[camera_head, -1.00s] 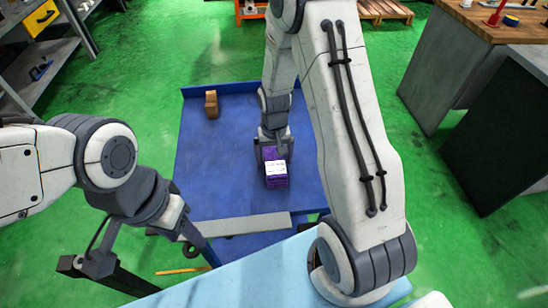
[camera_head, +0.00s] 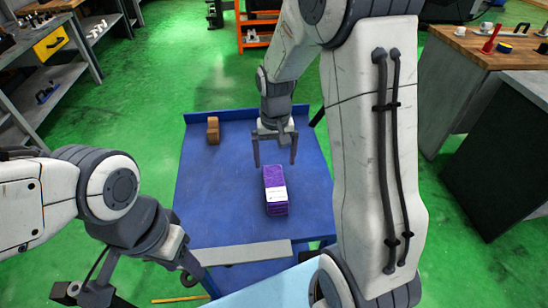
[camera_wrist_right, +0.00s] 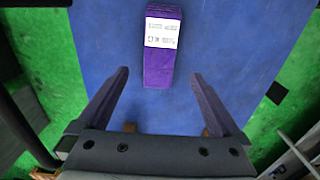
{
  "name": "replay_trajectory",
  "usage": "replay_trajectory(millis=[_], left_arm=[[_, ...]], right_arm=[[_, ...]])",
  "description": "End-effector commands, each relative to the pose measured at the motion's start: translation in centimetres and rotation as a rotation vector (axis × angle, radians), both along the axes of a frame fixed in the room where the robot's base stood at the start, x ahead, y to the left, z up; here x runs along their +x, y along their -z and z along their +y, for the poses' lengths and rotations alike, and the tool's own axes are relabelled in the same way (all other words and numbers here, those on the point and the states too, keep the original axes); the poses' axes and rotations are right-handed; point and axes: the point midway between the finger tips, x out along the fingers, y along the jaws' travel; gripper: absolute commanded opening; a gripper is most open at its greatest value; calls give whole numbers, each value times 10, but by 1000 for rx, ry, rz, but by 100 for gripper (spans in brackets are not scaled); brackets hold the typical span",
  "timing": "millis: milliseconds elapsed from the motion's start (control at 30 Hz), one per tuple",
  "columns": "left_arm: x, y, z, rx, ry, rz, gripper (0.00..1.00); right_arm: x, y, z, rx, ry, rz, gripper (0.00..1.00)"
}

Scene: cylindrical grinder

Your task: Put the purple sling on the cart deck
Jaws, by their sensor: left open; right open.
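The purple sling (camera_head: 274,187) is a folded block with a white label. It lies on the blue cart deck (camera_head: 220,180), right of the deck's middle. The right wrist view shows the sling (camera_wrist_right: 160,65) beyond the fingertips and apart from them. My right gripper (camera_head: 275,161) is open and empty, above the deck just behind the sling; its two fingers also show in the right wrist view (camera_wrist_right: 160,80). My left gripper (camera_head: 85,292) is open at the lower left, away from the cart, with its tips partly out of view.
A brown block (camera_head: 213,131) stands at the deck's back left corner. A grey bar (camera_head: 232,253) runs along the cart's near edge. A light blue surface (camera_head: 262,287) lies in front. Shelves (camera_head: 75,65) are at left, a wood-topped bench (camera_head: 500,55) at right.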

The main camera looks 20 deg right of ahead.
Motion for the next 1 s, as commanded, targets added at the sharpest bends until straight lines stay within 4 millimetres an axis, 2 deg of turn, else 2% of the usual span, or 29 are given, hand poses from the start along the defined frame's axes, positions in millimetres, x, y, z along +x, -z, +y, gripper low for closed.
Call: replay_trajectory(millis=[67,167,267,300,433,500,633,733,1000], left_arm=[[0,0,0,0,0,0,50],[0,0,0,0,0,0,50],[0,0,0,0,0,0,50],[0,0,0,0,0,0,50],[0,0,0,0,0,0,50],[0,0,0,0,0,0,50],[0,0,0,0,0,0,50],[0,0,0,0,0,0,50],[0,0,0,0,0,0,50]], right_arm=[[-3,-8,8,1,-23,-3,100],[-20,-25,42,8,-128,-14,100],[-58,-48,92,22,-313,-26,100],[-79,-56,110,28,-395,-31,100],[-147,-72,149,53,-645,-39,100],[-177,-76,159,65,-753,-42,100],[-213,-78,164,79,-881,-42,100],[-223,-78,165,83,-917,-40,100],[-223,-78,165,83,-918,-40,100]])
